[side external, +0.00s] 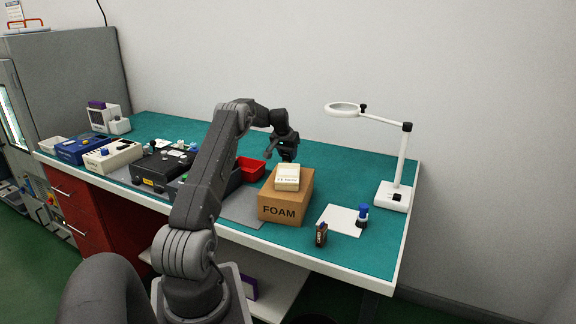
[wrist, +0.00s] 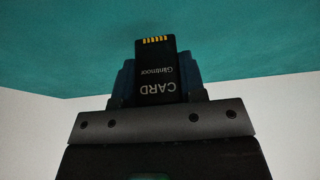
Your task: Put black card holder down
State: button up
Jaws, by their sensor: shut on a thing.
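My gripper (side external: 287,157) is above the teal bench mat, just behind the cardboard FOAM box in the side view. In the wrist view its fingers are shut on the black card holder (wrist: 158,72), a flat black piece lettered CARD with a row of gold contacts at its far end. The holder sticks out past the fingertips, with teal mat behind it. In the side view the holder is too small and dark to tell from the gripper, and I cannot tell its height above the mat.
The FOAM box (side external: 285,207) carries a cream block (side external: 287,178). A red bin (side external: 250,169) stands left of it. A small dark item (side external: 321,234), a white sheet (side external: 340,219), a blue-capped bottle (side external: 362,216) and a magnifier lamp (side external: 393,195) stand right. Open mat lies behind the box.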

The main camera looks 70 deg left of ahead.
notch_tip(320, 180, down, 4)
jog(key=shift+f, duration=0.1)
jog(key=shift+f, duration=0.1)
jog(key=o, duration=0.9)
